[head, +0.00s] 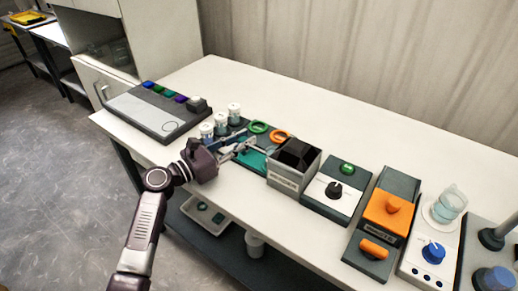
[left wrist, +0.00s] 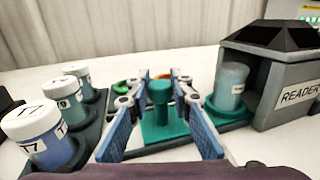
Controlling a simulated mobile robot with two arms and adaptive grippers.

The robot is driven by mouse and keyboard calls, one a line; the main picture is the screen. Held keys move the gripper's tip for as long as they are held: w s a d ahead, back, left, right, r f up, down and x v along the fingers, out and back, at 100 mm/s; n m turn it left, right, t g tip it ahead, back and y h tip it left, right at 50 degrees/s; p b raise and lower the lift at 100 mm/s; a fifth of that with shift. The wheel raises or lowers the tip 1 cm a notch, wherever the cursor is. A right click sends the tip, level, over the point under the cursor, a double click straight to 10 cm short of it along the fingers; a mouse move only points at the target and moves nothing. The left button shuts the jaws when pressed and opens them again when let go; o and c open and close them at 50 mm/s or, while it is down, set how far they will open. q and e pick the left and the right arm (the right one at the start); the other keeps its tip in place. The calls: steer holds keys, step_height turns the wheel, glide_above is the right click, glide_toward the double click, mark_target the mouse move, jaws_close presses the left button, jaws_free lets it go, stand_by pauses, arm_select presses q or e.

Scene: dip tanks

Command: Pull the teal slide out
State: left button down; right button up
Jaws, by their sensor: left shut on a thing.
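The teal slide (left wrist: 165,132) is a flat teal piece with an upright teal knob (left wrist: 160,92), in the middle of the left wrist view. In the head view the teal slide (head: 255,160) shows partly, in front of the grey reader box. My left gripper (head: 243,146) is at the slide, and its blue-padded fingers (left wrist: 160,98) are shut on the knob from both sides. A jar (left wrist: 232,85) stands on a round teal base at the reader's (left wrist: 285,97) opening. My right gripper is in neither view.
Several white-lidded jars (left wrist: 40,137) stand in a dark rack left of the gripper. Green and orange rings (head: 269,131) lie behind it. A grey panel with coloured buttons (head: 158,110) is at left. Devices with a black knob and orange parts (head: 387,212) fill the right.

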arm_select(q)
steer(key=w+a, duration=0.1)
steer(key=a, duration=0.2)
steer(key=shift+w+f, duration=0.1)
steer(key=shift+w, duration=0.25)
steer(key=shift+a+r, duration=0.15)
steer(key=shift+r, duration=0.05)
steer(key=shift+w, duration=0.1)
steer(key=c, duration=1.7)
jaws_free()
steer(key=shift+a+f, duration=0.1)
steer(key=shift+a, duration=0.05)
steer(key=v, duration=1.2)
